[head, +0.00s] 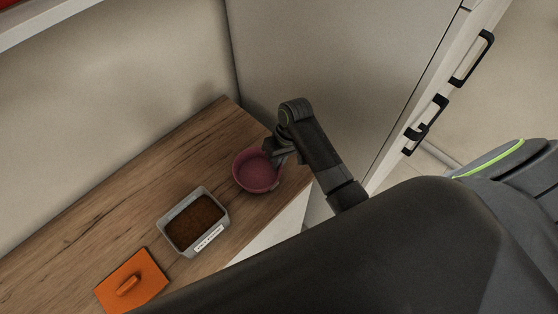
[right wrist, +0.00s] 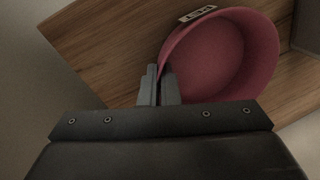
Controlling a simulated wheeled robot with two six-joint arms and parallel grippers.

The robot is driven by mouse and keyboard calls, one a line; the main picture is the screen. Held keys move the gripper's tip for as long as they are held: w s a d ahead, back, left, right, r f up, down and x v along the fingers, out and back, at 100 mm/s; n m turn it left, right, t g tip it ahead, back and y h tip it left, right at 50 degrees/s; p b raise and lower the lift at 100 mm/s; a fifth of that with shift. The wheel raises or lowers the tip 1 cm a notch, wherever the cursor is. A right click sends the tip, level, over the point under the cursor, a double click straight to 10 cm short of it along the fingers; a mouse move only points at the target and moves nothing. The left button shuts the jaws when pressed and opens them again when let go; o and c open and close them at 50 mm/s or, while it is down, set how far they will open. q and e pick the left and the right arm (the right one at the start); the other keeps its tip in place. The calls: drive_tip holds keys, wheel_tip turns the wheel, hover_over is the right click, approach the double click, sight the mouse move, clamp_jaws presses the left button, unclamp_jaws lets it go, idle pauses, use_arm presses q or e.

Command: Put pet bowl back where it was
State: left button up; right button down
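The pet bowl (head: 256,171) is round and dark pink, and it stands on the wooden counter near its right end. In the right wrist view the bowl (right wrist: 222,60) is large, with a "PET" label on its outer wall. My right gripper (head: 279,153) is at the bowl's right rim. In the right wrist view its fingers (right wrist: 158,78) are close together with the rim's edge between them. The bowl looks upright and empty. My left gripper is not in view.
A grey container (head: 222,231) of brown contents with a label stands left of the bowl. An orange lid (head: 131,282) with a handle lies farther left. A tall pale cabinet side (head: 330,50) bounds the counter's right end. The wooden counter (head: 90,215) is clear behind the container.

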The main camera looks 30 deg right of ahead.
drive_tip(key=shift+f, duration=0.25)
drive_tip(key=shift+f, duration=0.15)
drive_tip(key=c, duration=1.7)
unclamp_jaws()
drive_tip(key=shift+p+v, duration=1.25)
drive_tip(key=shift+v, duration=4.95)
drive_tip(key=shift+f, duration=0.1)
